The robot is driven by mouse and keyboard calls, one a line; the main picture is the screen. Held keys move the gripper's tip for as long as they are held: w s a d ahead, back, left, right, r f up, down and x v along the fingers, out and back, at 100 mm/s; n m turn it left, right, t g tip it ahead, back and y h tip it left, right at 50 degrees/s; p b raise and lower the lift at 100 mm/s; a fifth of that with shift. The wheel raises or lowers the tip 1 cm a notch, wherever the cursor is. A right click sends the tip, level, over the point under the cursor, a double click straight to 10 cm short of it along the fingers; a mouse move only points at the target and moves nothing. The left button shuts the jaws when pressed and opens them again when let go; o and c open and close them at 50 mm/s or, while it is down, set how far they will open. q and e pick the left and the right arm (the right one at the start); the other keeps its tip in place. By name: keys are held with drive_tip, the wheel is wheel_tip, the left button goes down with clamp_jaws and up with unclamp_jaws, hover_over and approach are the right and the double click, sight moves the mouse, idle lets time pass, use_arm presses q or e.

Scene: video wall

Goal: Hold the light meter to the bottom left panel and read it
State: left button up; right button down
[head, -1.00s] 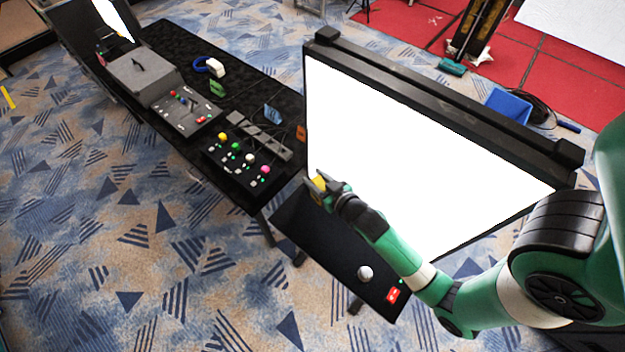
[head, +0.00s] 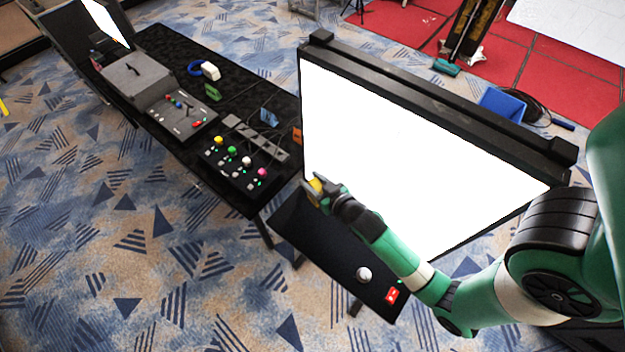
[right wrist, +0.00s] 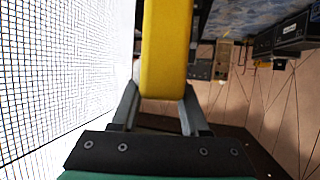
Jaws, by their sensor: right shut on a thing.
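The lit white video panel (head: 400,150) stands in a black frame at the right of the head view. My right gripper (head: 314,188) is at the panel's lower left corner and is shut on the yellow light meter (head: 318,185). In the right wrist view the yellow meter (right wrist: 167,50) stands between the two fingers (right wrist: 158,105), close beside the bright gridded panel face (right wrist: 65,70). I cannot tell whether it touches the panel. Its reading does not show. My left gripper is not in view.
A black shelf (head: 310,235) below the panel carries a white ball (head: 363,274) and a red switch box (head: 393,295). At the left, a black table (head: 165,50) holds control boxes, one with several coloured knobs (head: 240,165). A blue bin (head: 503,103) stands behind the panel. Patterned carpet at lower left is clear.

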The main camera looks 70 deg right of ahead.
idle(0.7)
drive_tip(key=w+a, duration=0.4)
drive_tip(key=a, duration=0.9)
drive_tip(key=shift+w+a+p, duration=0.15)
drive_tip(key=shift+w+p, duration=0.05)
drive_tip(key=shift+p, duration=0.15)
idle(0.6)
